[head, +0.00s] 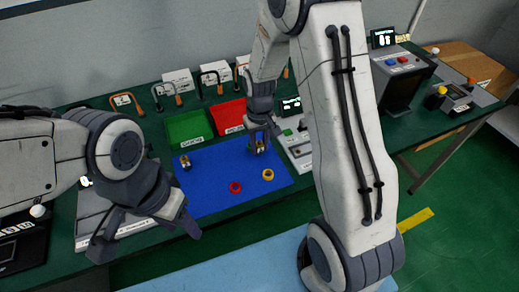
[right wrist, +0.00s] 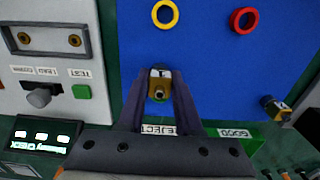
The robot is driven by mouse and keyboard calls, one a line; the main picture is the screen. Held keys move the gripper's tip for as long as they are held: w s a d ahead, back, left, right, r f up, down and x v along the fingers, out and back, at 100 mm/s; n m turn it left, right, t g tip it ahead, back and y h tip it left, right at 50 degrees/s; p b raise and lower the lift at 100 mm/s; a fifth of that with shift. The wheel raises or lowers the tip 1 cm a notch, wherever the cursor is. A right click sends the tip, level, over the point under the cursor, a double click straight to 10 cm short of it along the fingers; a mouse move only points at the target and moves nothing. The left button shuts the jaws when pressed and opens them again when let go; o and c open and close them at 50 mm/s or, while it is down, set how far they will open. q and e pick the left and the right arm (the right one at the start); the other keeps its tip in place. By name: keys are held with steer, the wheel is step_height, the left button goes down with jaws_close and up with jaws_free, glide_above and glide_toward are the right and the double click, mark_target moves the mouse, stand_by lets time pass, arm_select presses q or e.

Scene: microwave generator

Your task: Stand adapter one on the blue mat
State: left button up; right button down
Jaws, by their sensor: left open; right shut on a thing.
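The blue mat (head: 214,192) lies on the green table and fills much of the right wrist view (right wrist: 210,65). My right gripper (head: 259,144) is shut on a brass adapter with a white label (right wrist: 160,86), over the mat's back right part. I cannot tell whether its base touches the mat. A second, similar adapter (head: 185,162) stands on the mat's back left part; it also shows in the right wrist view (right wrist: 275,107). I cannot read which is adapter one. My left gripper (head: 147,238) is open and empty, in front of the mat's left side.
A red ring (head: 235,187) and a yellow ring (head: 268,174) lie on the mat. A green bin (head: 188,127) and a red bin (head: 229,115) stand behind it. A test unit (right wrist: 50,75) is beside the mat. The mat's middle is clear.

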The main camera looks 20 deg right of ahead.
mark_target(260, 150)
steer(key=shift+f, duration=1.35)
steer(key=shift+f, duration=0.1)
steer(key=shift+s+f, duration=0.1)
steer(key=shift+f, duration=0.05)
steer(key=c, duration=0.6)
jaws_free()
